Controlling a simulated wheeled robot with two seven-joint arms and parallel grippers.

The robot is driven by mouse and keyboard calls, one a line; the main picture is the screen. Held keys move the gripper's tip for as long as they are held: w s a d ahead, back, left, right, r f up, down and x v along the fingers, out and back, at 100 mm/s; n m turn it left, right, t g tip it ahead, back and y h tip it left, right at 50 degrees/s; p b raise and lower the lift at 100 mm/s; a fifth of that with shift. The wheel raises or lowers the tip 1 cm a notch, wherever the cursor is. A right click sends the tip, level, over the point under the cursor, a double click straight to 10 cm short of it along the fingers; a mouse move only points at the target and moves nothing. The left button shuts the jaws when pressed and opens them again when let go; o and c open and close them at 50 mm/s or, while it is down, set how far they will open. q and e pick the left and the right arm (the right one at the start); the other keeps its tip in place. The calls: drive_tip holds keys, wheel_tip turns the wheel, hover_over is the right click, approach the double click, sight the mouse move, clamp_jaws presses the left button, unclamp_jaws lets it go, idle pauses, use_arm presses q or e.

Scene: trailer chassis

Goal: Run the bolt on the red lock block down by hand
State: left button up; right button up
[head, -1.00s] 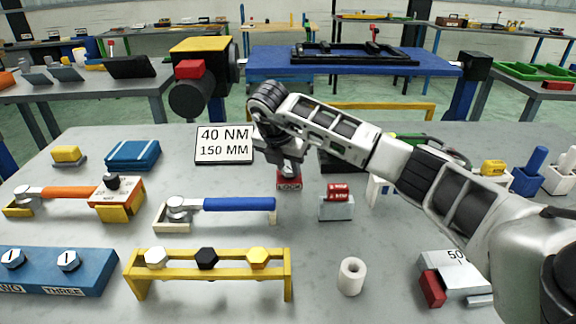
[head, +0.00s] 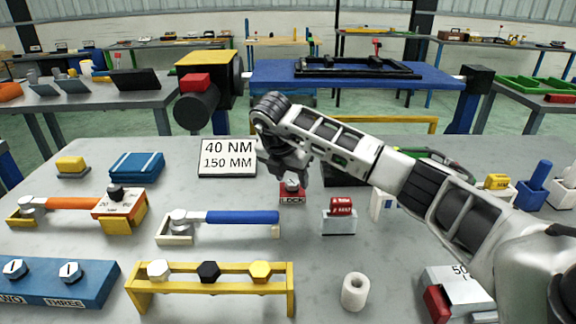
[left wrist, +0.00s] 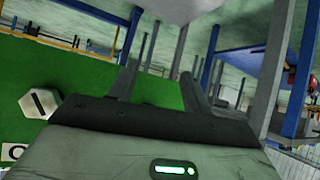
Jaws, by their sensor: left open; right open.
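The red lock block (head: 292,199), lettered LOCK, stands on the grey table near the middle of the head view. A silver bolt (head: 291,184) stands upright on top of it. My right gripper (head: 287,174) is open just above and behind the bolt, with nothing seen held. Whether its fingers touch the bolt, I cannot tell. My left gripper (left wrist: 158,85) shows only in the left wrist view, open and empty. A hex bolt head (left wrist: 40,104) on a green surface (left wrist: 70,70) is to its left there.
A sign (head: 228,157) reading 40 NM, 150 MM stands left of the block. A blue-handled wrench (head: 235,217) and a yellow bolt rack (head: 210,281) lie in front. A grey block with red pieces (head: 339,222) is at right, and a white sleeve (head: 355,291) nearer.

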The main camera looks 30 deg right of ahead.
use_arm(q)
drive_tip(key=shift+s+a+r+p, duration=0.15)
drive_tip(key=shift+a+r+p, duration=0.1)
drive_tip(key=shift+p, duration=0.65)
use_arm(e)
drive_tip(key=v, duration=1.6)
use_arm(q)
drive_tip(key=shift+r, duration=0.1)
